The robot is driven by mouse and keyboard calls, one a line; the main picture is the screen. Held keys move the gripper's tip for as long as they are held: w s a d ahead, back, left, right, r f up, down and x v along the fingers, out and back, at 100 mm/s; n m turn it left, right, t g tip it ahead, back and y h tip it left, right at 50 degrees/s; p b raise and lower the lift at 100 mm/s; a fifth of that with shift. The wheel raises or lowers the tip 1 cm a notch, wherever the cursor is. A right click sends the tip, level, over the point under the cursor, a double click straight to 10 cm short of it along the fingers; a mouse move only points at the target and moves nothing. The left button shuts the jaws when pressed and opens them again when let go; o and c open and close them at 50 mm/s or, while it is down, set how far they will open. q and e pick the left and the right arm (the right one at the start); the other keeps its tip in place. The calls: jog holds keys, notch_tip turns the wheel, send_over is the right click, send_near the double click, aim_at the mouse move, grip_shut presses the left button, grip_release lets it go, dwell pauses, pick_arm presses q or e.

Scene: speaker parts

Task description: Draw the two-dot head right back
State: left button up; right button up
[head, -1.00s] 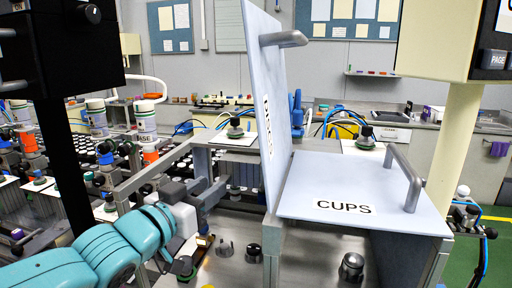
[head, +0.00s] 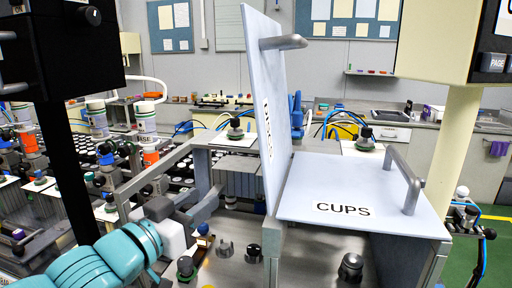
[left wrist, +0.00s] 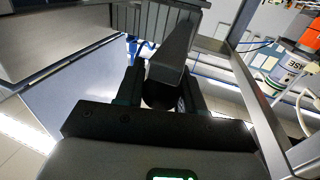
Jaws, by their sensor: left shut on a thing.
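My left gripper (head: 205,206) comes in from the left on its teal arm, above the steel worktop and just left of the grey slatted rack (head: 240,185). In the left wrist view its two dark fingers (left wrist: 163,92) are shut on a dark long part (left wrist: 176,52) with a rounded black end between the fingers. The part points away toward the slats. I see no dots on it, so I cannot tell whether it is the two-dot head. My right gripper is not in view.
An upright pale lid (head: 262,110) and a flat lid marked CUPS (head: 350,185) stand to the right. A metal frame rail (left wrist: 250,85) runs close beside the gripper.

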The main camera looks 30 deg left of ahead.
pick_arm(q)
jog(key=shift+s+d+r+p, duration=0.1)
jog(key=shift+s+p, duration=0.05)
jog(key=shift+s, duration=0.4)
jog(key=shift+s+d+p, duration=0.1)
jog(key=shift+s+p, duration=0.05)
jog(key=shift+s, duration=0.35)
jog(key=s+d+p, duration=0.1)
jog(key=s+d, duration=0.1)
jog(key=s, duration=0.8)
jog(key=shift+s+d, duration=0.3)
jog(key=shift+s, duration=0.1)
jog(key=o, duration=1.1)
jog(key=shift+p, duration=0.3)
